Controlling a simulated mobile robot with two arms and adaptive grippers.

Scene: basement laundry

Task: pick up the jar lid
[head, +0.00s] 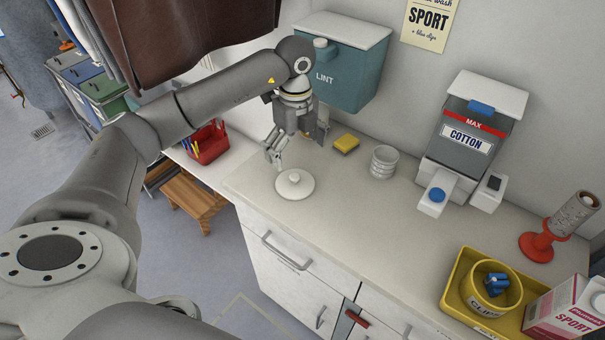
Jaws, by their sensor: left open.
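The jar lid (294,186) is a round white disc with a small knob on top. It lies flat on the pale counter (350,212), near the counter's left end. My left gripper (275,160) points down just behind and to the left of the lid, a little above the counter. Its fingers are open and hold nothing. I cannot tell whether a fingertip touches the lid. My right gripper is not in view.
A stack of white ribbed cups (383,161) and a yellow sponge (346,143) stand behind the lid to the right. A teal lint bin (350,75) hangs on the wall. A cotton dispenser (468,135) stands farther right.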

